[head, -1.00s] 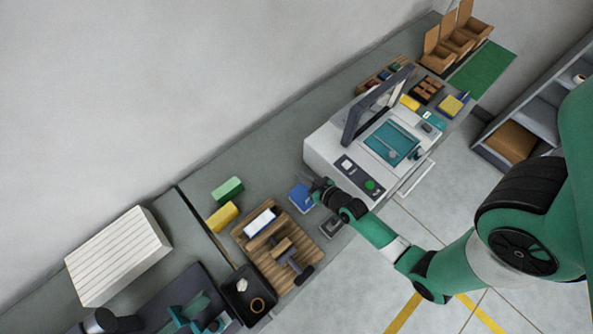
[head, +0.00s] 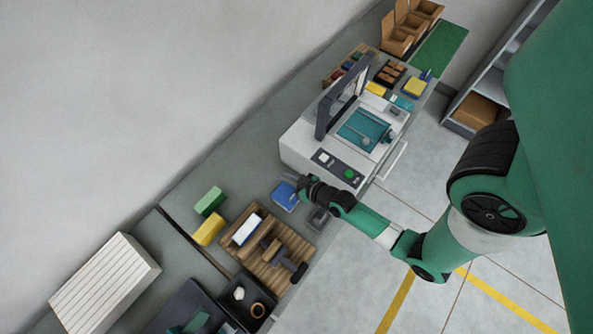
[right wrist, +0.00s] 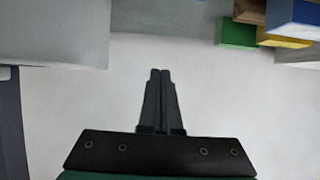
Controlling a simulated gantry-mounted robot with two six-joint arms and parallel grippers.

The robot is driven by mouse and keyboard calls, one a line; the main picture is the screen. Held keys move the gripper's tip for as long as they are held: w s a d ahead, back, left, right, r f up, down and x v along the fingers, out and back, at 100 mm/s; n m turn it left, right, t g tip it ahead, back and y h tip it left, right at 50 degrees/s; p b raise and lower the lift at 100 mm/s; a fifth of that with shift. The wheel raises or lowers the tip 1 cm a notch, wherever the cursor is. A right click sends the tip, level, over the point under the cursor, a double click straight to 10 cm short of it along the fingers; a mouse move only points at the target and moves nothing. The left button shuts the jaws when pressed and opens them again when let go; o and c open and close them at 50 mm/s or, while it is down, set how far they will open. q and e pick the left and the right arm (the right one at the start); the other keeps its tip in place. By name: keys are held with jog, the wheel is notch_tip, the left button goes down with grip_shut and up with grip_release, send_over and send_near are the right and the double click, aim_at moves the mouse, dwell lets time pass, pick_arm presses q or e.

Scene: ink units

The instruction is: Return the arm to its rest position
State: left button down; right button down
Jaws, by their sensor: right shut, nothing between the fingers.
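My right arm comes in from the right in the head view. Its gripper (head: 289,181) is over the grey bench, beside the white machine and just above the blue block (head: 285,196). In the right wrist view the gripper fingers (right wrist: 160,75) are pressed together with nothing between them. My left gripper does not show in either view.
A white machine (head: 300,151) with a raised dark-framed lid stands right of the gripper. A wooden tray (head: 262,270), a green block (head: 209,201), a yellow block (head: 208,230) and a black bin (head: 241,296) are to the left. Open floor (head: 430,300) lies in front.

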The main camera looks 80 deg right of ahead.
jog(key=v, duration=0.7)
jog(key=shift+s+a+r, duration=0.2)
jog(key=shift+s+r, duration=0.05)
jog(key=shift+s, duration=0.05)
